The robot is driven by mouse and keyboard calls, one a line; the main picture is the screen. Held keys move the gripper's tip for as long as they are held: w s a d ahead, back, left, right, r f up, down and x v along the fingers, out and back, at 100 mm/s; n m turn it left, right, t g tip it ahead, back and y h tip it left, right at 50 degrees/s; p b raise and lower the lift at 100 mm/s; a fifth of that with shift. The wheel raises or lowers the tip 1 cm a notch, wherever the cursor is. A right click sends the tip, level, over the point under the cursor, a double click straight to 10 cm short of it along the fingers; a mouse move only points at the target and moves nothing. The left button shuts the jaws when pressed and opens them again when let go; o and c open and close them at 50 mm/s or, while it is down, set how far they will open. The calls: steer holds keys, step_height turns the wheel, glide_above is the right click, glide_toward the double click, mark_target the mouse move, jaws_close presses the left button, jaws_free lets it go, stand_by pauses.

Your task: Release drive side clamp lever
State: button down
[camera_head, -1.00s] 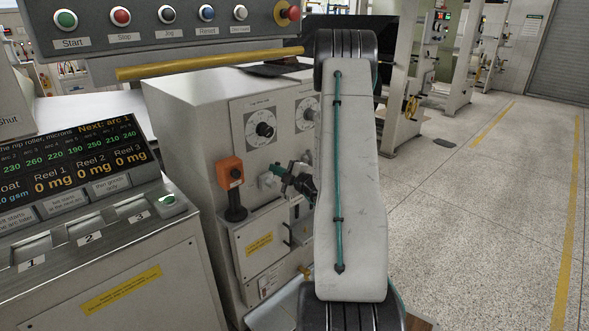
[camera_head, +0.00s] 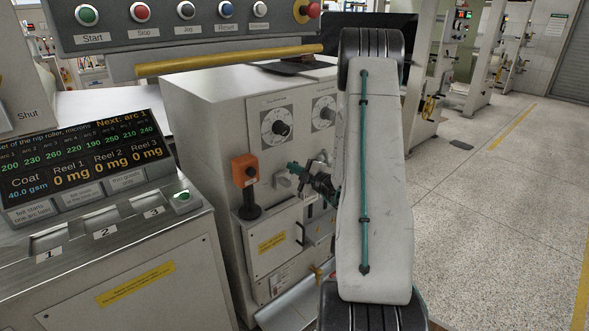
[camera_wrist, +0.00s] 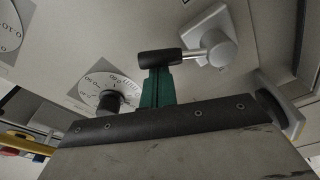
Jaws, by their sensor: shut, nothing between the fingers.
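A lever with a black cylindrical grip (camera_wrist: 160,57) on a short steel stem sticks out of a pale grey boss (camera_wrist: 215,45) on the machine face in the wrist view. The boss also shows small in the head view (camera_head: 282,179); the lever's grip is hard to make out there. My gripper (camera_wrist: 158,72) has green fingers, shut and empty. In the wrist view its tips overlap the lower edge of the black grip; I cannot tell whether they touch it. In the head view my gripper (camera_head: 294,168) is close in front of the boss.
A dial knob (camera_wrist: 110,101) is left of my fingers in the wrist view. In the head view, an orange box (camera_head: 244,168) with a black handle is left of the boss. A yellow rail (camera_head: 230,60) crosses above. Clear floor (camera_head: 480,220) lies to the right.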

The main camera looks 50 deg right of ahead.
steer(key=a+r, duration=0.1)
steer(key=w+a, duration=0.1)
steer(key=a, duration=0.1)
steer(key=shift+w+r, duration=0.1)
steer(key=shift+r, duration=0.3)
steer(key=s, duration=1)
steer(key=shift+a+f, duration=0.3)
